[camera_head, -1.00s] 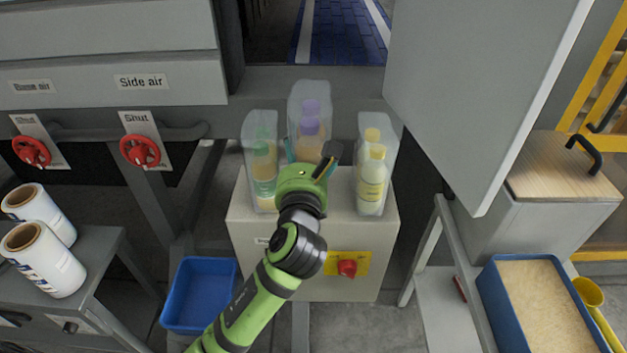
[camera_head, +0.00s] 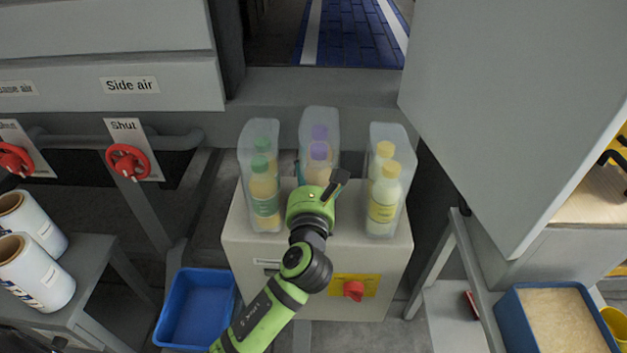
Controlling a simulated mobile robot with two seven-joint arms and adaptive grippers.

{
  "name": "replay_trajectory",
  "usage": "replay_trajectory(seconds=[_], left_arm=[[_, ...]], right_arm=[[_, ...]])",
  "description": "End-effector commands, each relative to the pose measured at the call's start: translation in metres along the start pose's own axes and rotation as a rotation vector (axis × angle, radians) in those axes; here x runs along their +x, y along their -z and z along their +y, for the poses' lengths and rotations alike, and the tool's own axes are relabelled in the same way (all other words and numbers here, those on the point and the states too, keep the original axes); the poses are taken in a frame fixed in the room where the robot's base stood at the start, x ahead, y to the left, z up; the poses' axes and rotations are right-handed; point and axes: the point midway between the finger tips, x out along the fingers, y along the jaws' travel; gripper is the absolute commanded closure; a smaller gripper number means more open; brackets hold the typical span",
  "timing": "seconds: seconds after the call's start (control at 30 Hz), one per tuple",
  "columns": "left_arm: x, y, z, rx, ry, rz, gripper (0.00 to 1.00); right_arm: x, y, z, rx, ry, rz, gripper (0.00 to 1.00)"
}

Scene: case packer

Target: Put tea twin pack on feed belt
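Three clear-wrapped twin packs of bottles are in view. The middle one, the purple-capped twin pack (camera_head: 320,133), is partly hidden by my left gripper (camera_head: 321,177). The gripper's fingers lie along both sides of its lower part and appear shut on it. The green-capped twin pack (camera_head: 262,172) stands at left on the beige box, and the yellow-capped twin pack (camera_head: 384,185) at right. I cannot read which label says tea. A blue belt (camera_head: 352,32) runs away behind, at the top. My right gripper is not in view.
A grey ledge (camera_head: 310,85) lies between the packs and the belt. A large grey panel (camera_head: 510,110) hangs at right. Red valve wheels (camera_head: 128,162) are at left. A blue bin (camera_head: 196,305) and the box's red knob (camera_head: 353,290) are below.

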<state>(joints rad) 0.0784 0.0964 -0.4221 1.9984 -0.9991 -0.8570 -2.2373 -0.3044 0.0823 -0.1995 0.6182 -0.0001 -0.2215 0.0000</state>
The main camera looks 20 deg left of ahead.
Motion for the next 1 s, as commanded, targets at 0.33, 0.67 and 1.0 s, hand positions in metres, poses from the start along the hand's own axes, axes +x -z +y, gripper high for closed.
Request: replay_trajectory(seconds=[0.33, 0.67, 1.0], left_arm=[[0.000, 0.017, -0.001, -0.002, 0.000, -0.006, 0.81], [0.000, 0.022, -0.001, 0.000, -0.001, 0.000, 0.00], [0.000, 0.020, -0.001, -0.001, -0.001, -0.001, 0.00]], right_arm=[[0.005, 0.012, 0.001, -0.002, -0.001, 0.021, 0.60], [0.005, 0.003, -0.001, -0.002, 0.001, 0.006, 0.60], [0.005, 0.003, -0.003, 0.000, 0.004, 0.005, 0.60]])
